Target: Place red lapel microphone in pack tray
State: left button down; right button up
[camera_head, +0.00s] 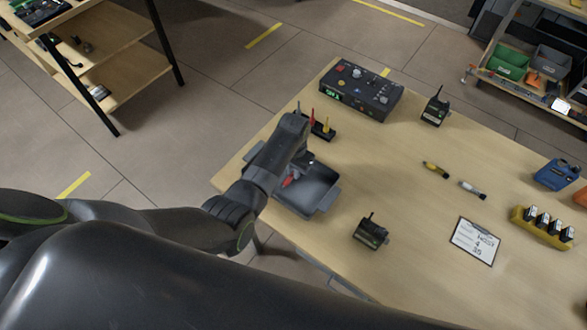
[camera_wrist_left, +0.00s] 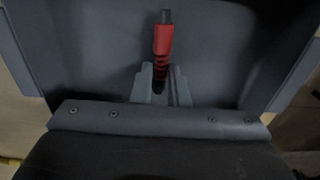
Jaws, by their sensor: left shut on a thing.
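The red lapel microphone (camera_wrist_left: 162,45) is held between the fingers of my left gripper (camera_wrist_left: 165,86) in the left wrist view. Its red body and dark tip stick out past the fingers. In the head view the red microphone (camera_head: 289,181) shows just below my left gripper (camera_head: 299,165), over the grey pack tray (camera_head: 322,199). The tray's floor fills the background of the wrist view. I cannot tell whether the microphone touches the floor. My left wrist and hand hide the tray's upper left part. My right gripper is not in view.
A small dark stand (camera_head: 322,131) with coloured pieces is behind the tray. A control box (camera_head: 362,91) stands at the table's back. Radio packs (camera_head: 370,233) and (camera_head: 435,108) stand nearby, with a clipboard (camera_head: 475,242) to the right. The table's middle is mostly clear.

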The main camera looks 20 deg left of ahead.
pick_arm(q)
jog(key=shift+f, duration=0.2)
jog(key=c, duration=1.4)
grip_release()
jog(key=shift+r, duration=0.1)
jog(key=shift+r, duration=0.15)
notch_tip(320, 180, up, 12)
